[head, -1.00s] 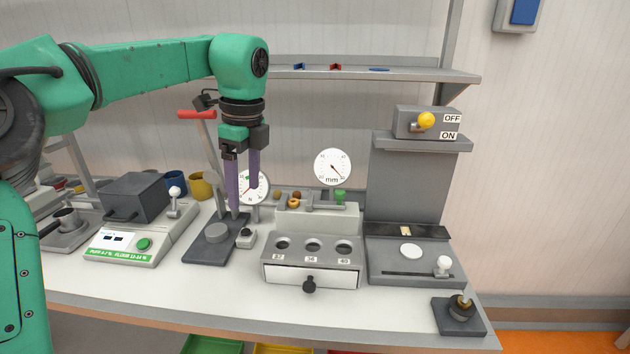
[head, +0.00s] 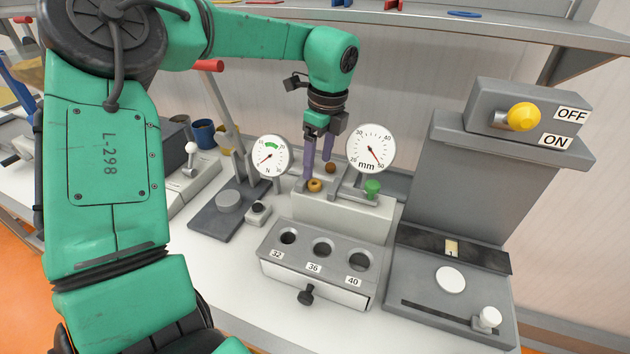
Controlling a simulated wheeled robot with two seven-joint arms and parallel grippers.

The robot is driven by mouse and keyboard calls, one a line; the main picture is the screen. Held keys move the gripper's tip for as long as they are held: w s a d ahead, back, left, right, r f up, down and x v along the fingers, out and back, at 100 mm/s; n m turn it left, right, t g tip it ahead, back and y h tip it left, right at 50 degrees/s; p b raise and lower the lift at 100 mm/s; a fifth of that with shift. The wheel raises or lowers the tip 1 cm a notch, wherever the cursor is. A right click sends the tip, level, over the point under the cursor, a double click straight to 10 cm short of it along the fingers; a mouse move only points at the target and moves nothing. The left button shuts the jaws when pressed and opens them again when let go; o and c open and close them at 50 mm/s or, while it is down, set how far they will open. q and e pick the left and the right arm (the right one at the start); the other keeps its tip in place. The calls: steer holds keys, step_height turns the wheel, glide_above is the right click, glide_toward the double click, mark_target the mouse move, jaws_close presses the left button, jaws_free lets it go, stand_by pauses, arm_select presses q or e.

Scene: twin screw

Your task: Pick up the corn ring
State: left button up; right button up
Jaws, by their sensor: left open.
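The farther fingertip is close to the brown piece. No ring is seen held between the fingers. My right gripper is not in view.
Close around the gripper are a round N dial (head: 269,156), a mm dial (head: 371,148) and a green piece (head: 373,188). In front stands a block with holes marked 32, 36 and 40 (head: 300,262). A grey machine with a yellow knob (head: 523,116) is at right.

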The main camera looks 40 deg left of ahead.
mark_target(315, 183)
arm_select(q)
steer(key=f, duration=0.1)
steer(key=f+p, duration=0.1)
steer(key=f, duration=0.1)
steer(key=f+p, duration=0.1)
steer(key=f, duration=0.1)
steer(key=shift+a, duration=0.3)
steer(key=shift+f, duration=0.2)
steer(key=c, duration=1)
steer(key=shift+c, duration=0.2)
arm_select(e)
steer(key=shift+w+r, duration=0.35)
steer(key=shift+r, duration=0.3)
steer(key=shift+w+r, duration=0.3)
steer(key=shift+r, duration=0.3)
arm_select(q)
steer(key=shift+r, duration=0.1)
